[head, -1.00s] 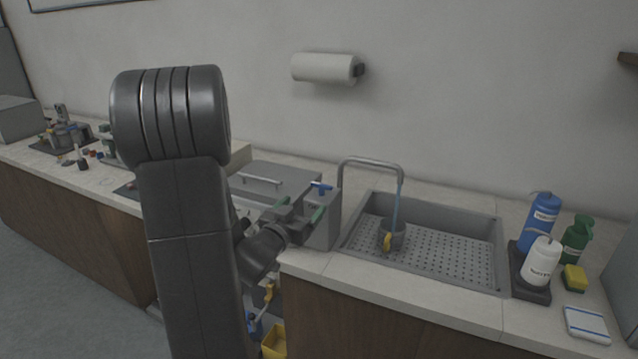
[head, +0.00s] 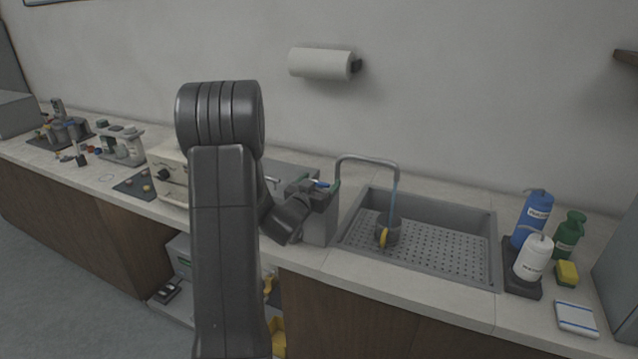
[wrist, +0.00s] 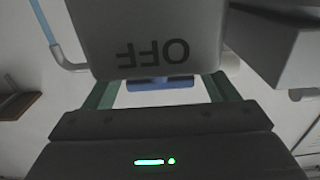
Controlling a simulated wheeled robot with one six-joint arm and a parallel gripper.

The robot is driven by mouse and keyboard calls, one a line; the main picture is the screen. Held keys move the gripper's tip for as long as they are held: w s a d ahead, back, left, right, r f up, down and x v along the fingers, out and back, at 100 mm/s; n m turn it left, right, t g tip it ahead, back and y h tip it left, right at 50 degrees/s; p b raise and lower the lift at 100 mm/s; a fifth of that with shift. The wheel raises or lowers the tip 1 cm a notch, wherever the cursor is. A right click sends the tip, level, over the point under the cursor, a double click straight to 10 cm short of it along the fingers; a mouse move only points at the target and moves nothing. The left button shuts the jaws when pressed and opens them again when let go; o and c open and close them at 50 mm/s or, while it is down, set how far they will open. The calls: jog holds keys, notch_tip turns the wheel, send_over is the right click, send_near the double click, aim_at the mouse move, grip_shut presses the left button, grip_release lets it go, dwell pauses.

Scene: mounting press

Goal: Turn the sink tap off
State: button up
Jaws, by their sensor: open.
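The sink tap (head: 368,160) is a grey arched spout over the sink (head: 470,262), and a blue stream of water (head: 395,187) runs from it. The blue tap handle (head: 322,184) is at the grey box left of the sink. In the wrist view the blue handle (wrist: 160,84) shows below a panel marked OFF (wrist: 150,40), seen upside down. My gripper (wrist: 163,92) is open, with its green fingers on either side of the handle and a gap at each side. In the head view my gripper (head: 319,183) is at the handle, which it partly hides.
A grey cup (head: 389,230) with a yellow part stands in the sink under the stream. Bottles (head: 533,257), a yellow sponge (head: 567,273) and a white-blue pad (head: 576,317) are at the right. A paper roll (head: 320,63) hangs on the wall.

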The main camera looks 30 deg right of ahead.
jog(key=c, duration=1)
